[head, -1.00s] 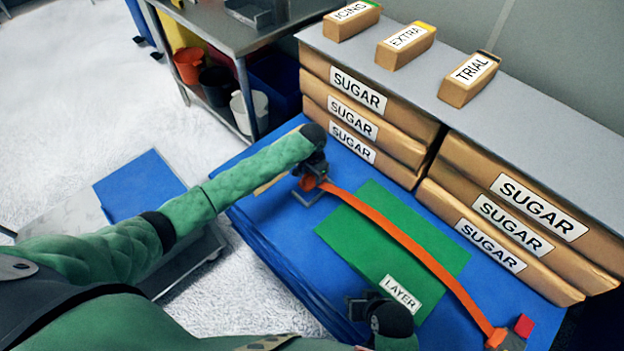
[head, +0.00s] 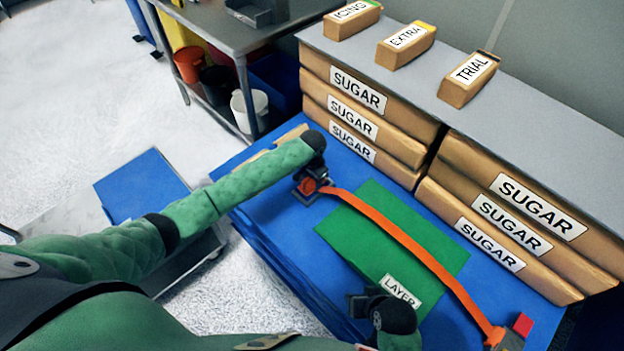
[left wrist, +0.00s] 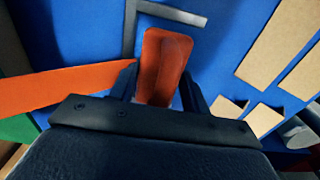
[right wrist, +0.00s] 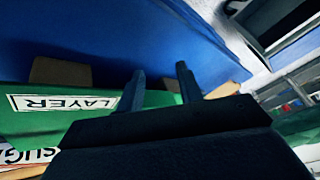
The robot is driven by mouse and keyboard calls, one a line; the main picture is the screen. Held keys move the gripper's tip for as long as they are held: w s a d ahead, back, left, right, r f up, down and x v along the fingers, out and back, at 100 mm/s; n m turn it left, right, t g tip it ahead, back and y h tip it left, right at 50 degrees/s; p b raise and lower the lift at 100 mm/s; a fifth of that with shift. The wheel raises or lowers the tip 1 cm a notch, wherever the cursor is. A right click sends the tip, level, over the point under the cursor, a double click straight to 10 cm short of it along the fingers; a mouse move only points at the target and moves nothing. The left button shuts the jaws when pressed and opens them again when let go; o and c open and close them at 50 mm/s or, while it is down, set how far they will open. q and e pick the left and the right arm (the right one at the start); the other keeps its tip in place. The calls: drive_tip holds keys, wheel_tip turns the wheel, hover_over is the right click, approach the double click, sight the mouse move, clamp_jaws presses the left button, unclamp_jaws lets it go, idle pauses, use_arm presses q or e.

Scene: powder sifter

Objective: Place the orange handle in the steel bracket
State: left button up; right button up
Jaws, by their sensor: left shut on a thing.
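My left gripper (head: 312,178) is shut on the handle, which stands out between the fingers in the left wrist view (left wrist: 164,62). The steel bracket (left wrist: 172,12) is a thin grey angled frame just beyond the handle's tip there. In the head view the handle and gripper overlap the bracket and hide most of it. I cannot tell whether handle and bracket touch. My right gripper (right wrist: 160,82) is open and empty above the near edge of the blue surface.
A green sheet (head: 365,240) with a LAYER label lies under the strap on the blue surface (head: 290,250). Stacked SUGAR bags (head: 365,120) wall off the back. Tan strips (left wrist: 275,55) lie beside the bracket.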

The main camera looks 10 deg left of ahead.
use_arm(q)
drive_tip(key=shift+f, duration=0.15)
drive_tip(key=o, duration=1.1)
use_arm(e)
drive_tip(key=shift+s+r, duration=0.1)
drive_tip(key=shift+r, duration=0.2)
drive_tip(key=shift+f, duration=0.1)
use_arm(q)
drive_tip(key=shift+r, duration=0.3)
wheel_tip(320, 180, up, 2)
drive_tip(key=shift+r, duration=0.25)
use_arm(e)
wheel_tip(320, 180, down, 2)
drive_tip(key=shift+f, duration=0.15)
use_arm(q)
wheel_tip(320, 180, up, 9)
drive_tip(key=shift+f, duration=0.1)
use_arm(e)
drive_tip(key=shift+w+a, duration=0.1)
drive_tip(key=shift+w, duration=0.1)
use_arm(q)
drive_tip(key=shift+r, duration=0.65)
use_arm(e)
drive_tip(key=shift+s, duration=0.15)
